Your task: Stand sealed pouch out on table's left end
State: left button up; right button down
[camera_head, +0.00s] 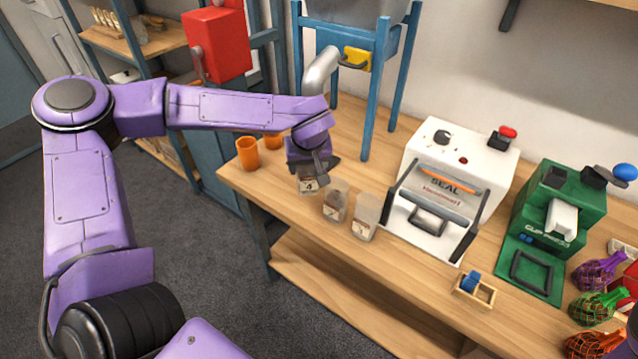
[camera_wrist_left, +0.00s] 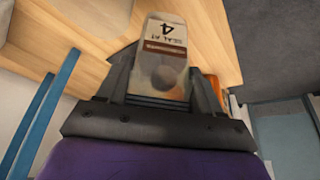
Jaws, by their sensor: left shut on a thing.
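My left gripper (camera_head: 315,172) is shut on a clear pouch with a brown-and-white label marked 4 (camera_head: 309,186), at the left end of the wooden table (camera_head: 400,282). In the left wrist view the pouch (camera_wrist_left: 163,50) is between the fingers, its label reading SEAL AT 4 upside down, with a dark round content showing. The pouch looks upright; I cannot tell whether its base touches the table. Two similar pouches, one (camera_head: 336,205) and another (camera_head: 364,219), stand to its right. My right gripper is not in view.
Orange cups (camera_head: 247,153) stand at the left back corner. A blue-legged hopper frame (camera_head: 365,120) stands behind. A white sealing machine (camera_head: 455,180), a green clip press (camera_head: 548,225), a small wooden box (camera_head: 474,290) and coloured net bags (camera_head: 598,305) occupy the right.

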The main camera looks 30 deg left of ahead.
aim_at(308, 178)
pick_arm(q)
notch_tip(308, 178, down, 5)
jog(key=shift+w+a+r, duration=0.1)
jog(key=shift+w+r, duration=0.05)
jog(key=shift+r, duration=0.15)
jog(key=o, duration=1.4)
jog(key=shift+f, duration=0.2)
jog(key=v, duration=1.2)
jog(key=shift+r, duration=0.25)
